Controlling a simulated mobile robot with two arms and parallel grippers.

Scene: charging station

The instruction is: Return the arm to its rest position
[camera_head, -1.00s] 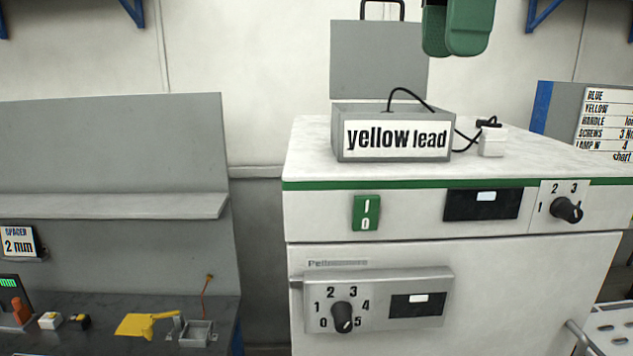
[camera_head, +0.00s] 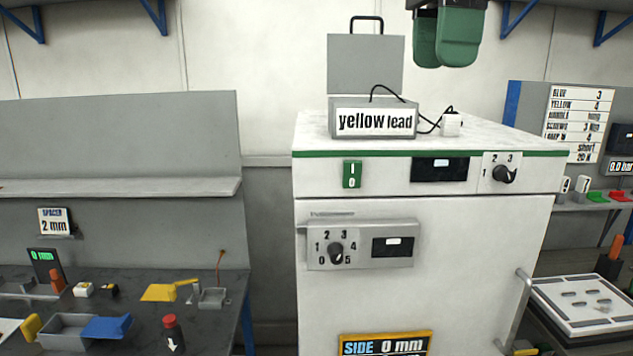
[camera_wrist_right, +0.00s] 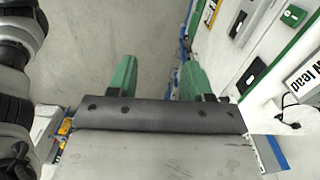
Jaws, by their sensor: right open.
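My right gripper (camera_head: 446,40) hangs at the top of the head view, in front of the wall and above the white cabinet (camera_head: 420,290). Its two green fingers point down, with nothing between them. In the right wrist view my right gripper (camera_wrist_right: 159,78) has its green fingers wide apart and empty, over bare floor, with the cabinet front to the right. My left gripper is not in view.
A grey box labelled "yellow lead" (camera_head: 374,120) with an open lid and black cable sits on the cabinet. A workbench (camera_head: 140,285) with small parts stands at left. A white tray (camera_head: 585,305) and a label board (camera_head: 578,122) are at right.

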